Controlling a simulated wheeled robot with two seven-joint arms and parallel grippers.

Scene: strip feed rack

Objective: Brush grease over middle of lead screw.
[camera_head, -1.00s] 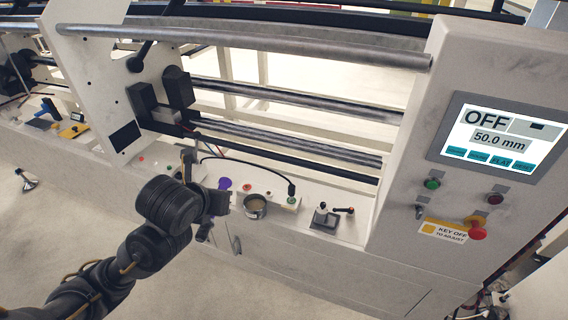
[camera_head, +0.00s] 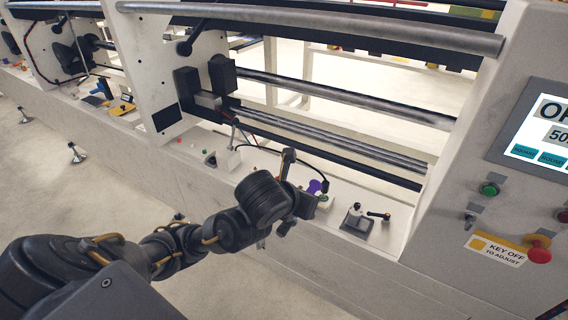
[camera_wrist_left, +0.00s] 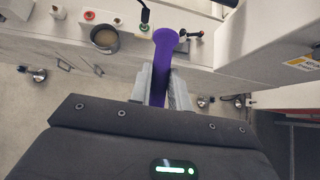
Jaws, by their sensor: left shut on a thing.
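My left gripper (camera_head: 302,206) is in front of the machine's ledge. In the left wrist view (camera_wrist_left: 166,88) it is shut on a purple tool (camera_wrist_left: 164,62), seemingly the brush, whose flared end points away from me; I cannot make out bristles. The tool shows as a small purple patch in the head view (camera_head: 315,187). Two long rods cross the bay behind; the lower one (camera_head: 330,140) may be the lead screw, but threads are unclear. My right gripper is out of view.
A black-knobbed lever block (camera_head: 357,221) stands on the ledge to the right. A dark clamp block (camera_head: 222,75) sits at the rods' left end. A control panel with a screen (camera_head: 535,130) bounds the right. A black cable (camera_head: 270,150) arches over the ledge.

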